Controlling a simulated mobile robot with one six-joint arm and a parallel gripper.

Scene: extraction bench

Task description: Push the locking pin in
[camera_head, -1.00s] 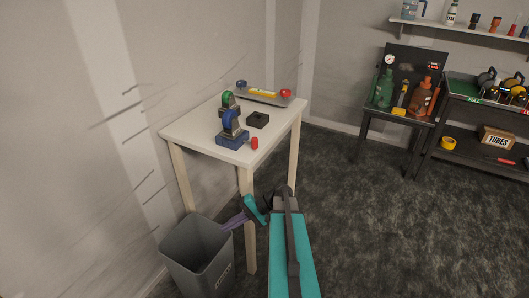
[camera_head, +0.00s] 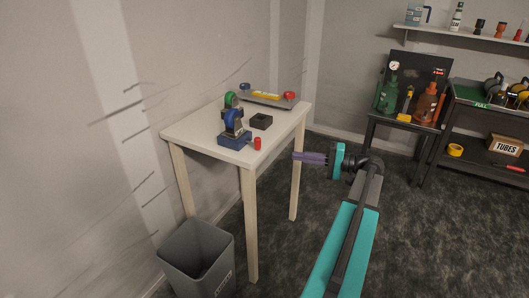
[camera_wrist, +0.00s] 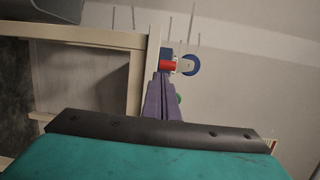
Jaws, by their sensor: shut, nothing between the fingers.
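A short red cylinder (camera_head: 257,143), which looks like the locking pin's head, sits at the right end of a blue base (camera_head: 234,140) near the table's front corner. A dark blue ring-shaped part (camera_head: 233,121) stands on that base. How far the pin sticks out is too small to tell. My gripper (camera_head: 295,156), with purple fingers, is shut and empty. It is right of the table, pointing left toward the red head, with a clear gap between. In the wrist view the red head (camera_wrist: 167,65) shows just beyond my fingertips (camera_wrist: 163,76), with the blue ring (camera_wrist: 191,65) beside it.
A similar green part (camera_head: 230,99) stands behind the blue one. A black block (camera_head: 261,121) and a tray (camera_head: 266,101) with coloured items are farther back on the white table (camera_head: 185,131). A grey bin (camera_head: 193,262) stands on the floor below. The floor right of the table is open.

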